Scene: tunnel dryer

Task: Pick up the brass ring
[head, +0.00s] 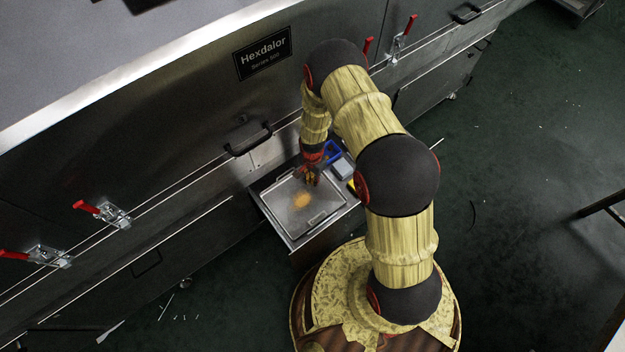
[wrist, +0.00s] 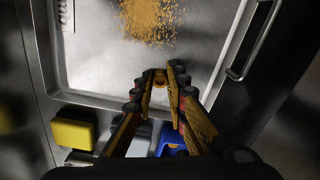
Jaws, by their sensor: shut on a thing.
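My gripper (wrist: 161,78) reaches over the metal tray (wrist: 88,92) with its fingers closed together at the tips. A small orange-brown piece, which looks like the brass ring (wrist: 160,74), shows between the fingertips in the wrist view. The fingers hide most of it, and I cannot tell whether it touches the tray. In the head view my gripper (head: 311,177) is over the back right part of the tray (head: 278,205), and the ring cannot be made out there.
Golden granules (wrist: 150,18) lie on the tray, left of a bar handle (wrist: 252,42). A yellow block (wrist: 75,133) and a blue object (wrist: 176,142) are beside the tray. The steel dryer wall (head: 190,130) with a black handle (head: 248,139) stands close behind.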

